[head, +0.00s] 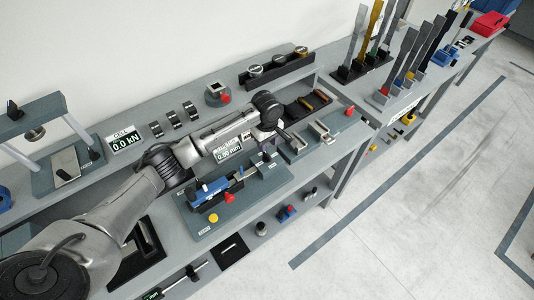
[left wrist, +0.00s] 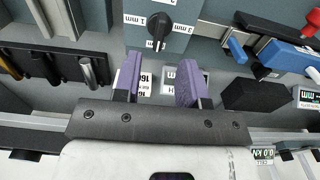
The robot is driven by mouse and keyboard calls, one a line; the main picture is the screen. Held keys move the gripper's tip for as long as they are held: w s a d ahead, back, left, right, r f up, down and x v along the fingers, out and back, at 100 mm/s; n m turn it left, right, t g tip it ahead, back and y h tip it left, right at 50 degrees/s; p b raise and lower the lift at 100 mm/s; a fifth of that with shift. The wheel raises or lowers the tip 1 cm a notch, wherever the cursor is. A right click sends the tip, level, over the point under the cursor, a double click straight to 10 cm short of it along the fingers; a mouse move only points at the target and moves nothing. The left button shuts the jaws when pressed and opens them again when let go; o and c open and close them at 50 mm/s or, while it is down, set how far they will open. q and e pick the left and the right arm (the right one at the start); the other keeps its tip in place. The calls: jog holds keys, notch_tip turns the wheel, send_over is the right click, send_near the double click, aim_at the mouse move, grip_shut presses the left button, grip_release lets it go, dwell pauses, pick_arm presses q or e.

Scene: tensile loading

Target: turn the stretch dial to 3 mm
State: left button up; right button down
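The stretch dial is a black knob (left wrist: 158,29) on a grey plate with white mm labels around it in the left wrist view. Its grip bar stands roughly upright in that picture; I cannot tell for certain which label it points at. My left gripper (left wrist: 160,80) has its two purple fingers apart with nothing held between them; the dial lies beyond the fingertips, not touched. In the head view my left gripper (head: 276,134) hangs over the bench by the grey dial block (head: 272,174). My right gripper is not in view.
A display (head: 229,151) reads 0.00 mm and another (head: 124,141) reads 0.0 kN. A blue-and-black clamp rig (head: 215,188) stands left of the dial block. Upright strips stand in racks farther right.

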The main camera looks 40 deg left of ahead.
aim_at(267, 154)
pick_arm(q)
jog(key=shift+f+b, duration=0.3)
jog(key=shift+f, duration=2.8)
jog(key=shift+c, duration=0.3)
grip_shut()
